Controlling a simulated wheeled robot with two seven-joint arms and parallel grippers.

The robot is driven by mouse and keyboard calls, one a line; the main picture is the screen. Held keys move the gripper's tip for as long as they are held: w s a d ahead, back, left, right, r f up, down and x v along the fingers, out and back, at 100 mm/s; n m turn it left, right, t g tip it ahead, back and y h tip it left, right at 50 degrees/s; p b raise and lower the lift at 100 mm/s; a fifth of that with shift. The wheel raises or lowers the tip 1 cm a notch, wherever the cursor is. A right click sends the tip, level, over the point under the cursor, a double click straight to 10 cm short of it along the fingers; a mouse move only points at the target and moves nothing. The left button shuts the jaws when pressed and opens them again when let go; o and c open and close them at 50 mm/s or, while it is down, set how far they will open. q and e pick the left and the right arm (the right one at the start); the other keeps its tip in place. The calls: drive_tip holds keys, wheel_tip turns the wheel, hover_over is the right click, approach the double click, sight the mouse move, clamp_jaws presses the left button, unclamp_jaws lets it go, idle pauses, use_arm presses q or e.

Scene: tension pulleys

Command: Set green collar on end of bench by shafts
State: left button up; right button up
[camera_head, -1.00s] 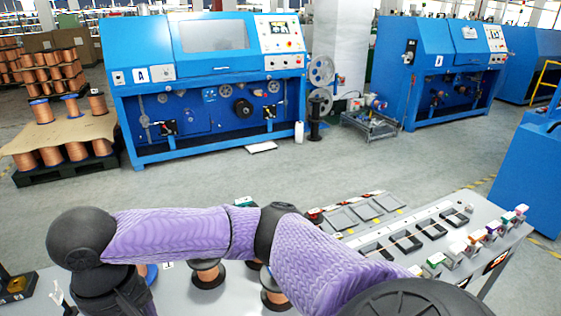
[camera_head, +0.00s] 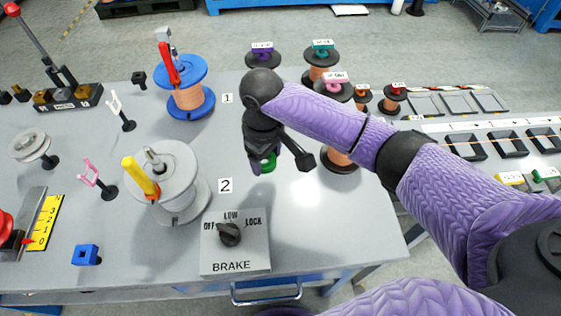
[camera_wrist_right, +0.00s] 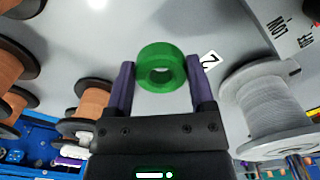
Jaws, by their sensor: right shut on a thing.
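My right gripper (camera_head: 272,160) is shut on the green collar (camera_wrist_right: 162,50), a thick ring gripped by its sides between the two purple fingers in the right wrist view. In the head view the green collar (camera_head: 263,164) shows partly below the dark gripper, over the grey bench (camera_head: 300,232), right of label 2. Whether it touches the bench is unclear. On the left part of the bench, a shaft (camera_head: 153,158) sticks up through a grey spool (camera_head: 180,180) by label 2. A blue-flanged copper spool (camera_head: 187,98) stands by label 1. My left gripper is not in view.
A brake box (camera_head: 235,250) with a knob stands at the front edge. Several tagged copper spools (camera_head: 322,62) stand behind and right of my gripper. A blue block (camera_head: 86,254), pink stand (camera_head: 92,175) and yellow scale (camera_head: 46,222) are at left. Bare bench lies around the brake box.

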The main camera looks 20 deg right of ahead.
sight(268, 180)
wheel_tip(268, 180, down, 6)
drive_tip(key=shift+r+b, duration=0.1)
drive_tip(key=shift+b, duration=1.15)
drive_tip(key=shift+r, duration=0.2)
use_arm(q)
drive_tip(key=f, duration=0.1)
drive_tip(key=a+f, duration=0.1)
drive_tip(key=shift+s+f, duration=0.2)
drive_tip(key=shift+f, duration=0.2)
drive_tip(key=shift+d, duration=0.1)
use_arm(e)
drive_tip(key=shift+f, duration=0.1)
drive_tip(key=o, duration=1.2)
use_arm(q)
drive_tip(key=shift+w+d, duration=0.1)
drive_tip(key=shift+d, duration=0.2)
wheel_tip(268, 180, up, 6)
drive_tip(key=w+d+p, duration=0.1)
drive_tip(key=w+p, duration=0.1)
drive_tip(key=p, duration=0.4)
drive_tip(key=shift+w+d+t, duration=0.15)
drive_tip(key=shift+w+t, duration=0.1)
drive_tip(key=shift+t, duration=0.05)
use_arm(e)
drive_tip(key=shift+r, duration=6.15)
